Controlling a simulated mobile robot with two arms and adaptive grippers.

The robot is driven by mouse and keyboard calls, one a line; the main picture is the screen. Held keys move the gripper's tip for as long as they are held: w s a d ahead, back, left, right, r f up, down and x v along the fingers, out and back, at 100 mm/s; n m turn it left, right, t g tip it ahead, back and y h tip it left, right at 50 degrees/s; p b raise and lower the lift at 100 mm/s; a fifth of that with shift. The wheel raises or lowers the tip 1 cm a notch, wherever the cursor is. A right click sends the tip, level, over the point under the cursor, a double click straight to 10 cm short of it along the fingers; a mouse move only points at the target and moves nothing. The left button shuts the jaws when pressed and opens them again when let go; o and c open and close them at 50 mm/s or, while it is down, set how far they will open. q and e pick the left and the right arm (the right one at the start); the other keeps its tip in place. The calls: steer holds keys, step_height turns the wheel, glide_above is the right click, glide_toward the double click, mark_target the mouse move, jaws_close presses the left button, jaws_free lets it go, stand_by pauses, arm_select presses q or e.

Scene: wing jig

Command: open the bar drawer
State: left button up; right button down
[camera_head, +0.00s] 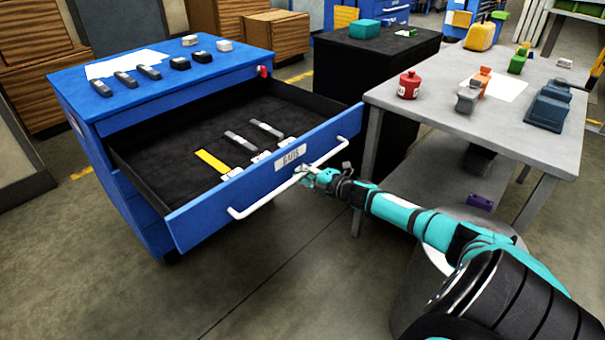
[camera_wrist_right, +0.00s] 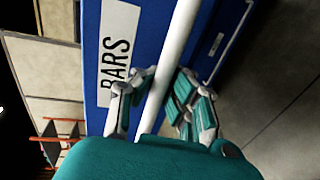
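The bar drawer (camera_head: 190,204) of the blue cabinet stands pulled well out, with its dark inside showing. Its front carries a white label (camera_head: 290,157), which reads BARS in the right wrist view (camera_wrist_right: 119,50). A white bar handle (camera_head: 262,202) runs along the front. My right gripper (camera_head: 307,176) is at the handle, near its middle. In the right wrist view the handle (camera_wrist_right: 172,65) passes between the two fingers (camera_wrist_right: 160,98); whether they press on it is hard to tell. My left gripper is not in view.
In the drawer lie a yellow bar (camera_head: 211,161) and grey bars (camera_head: 266,128). Several dark pieces lie on the blue cabinet top (camera_head: 85,104). A grey table (camera_head: 440,124) with a red canister (camera_head: 409,85) stands close at right. The floor before the drawer is clear.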

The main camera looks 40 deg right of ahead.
steer(key=c, duration=1.3)
jaws_free()
steer(key=shift+s, duration=0.5)
steer(key=v, duration=1.1)
steer(key=shift+d+r, duration=0.1)
steer(key=shift+r, duration=0.05)
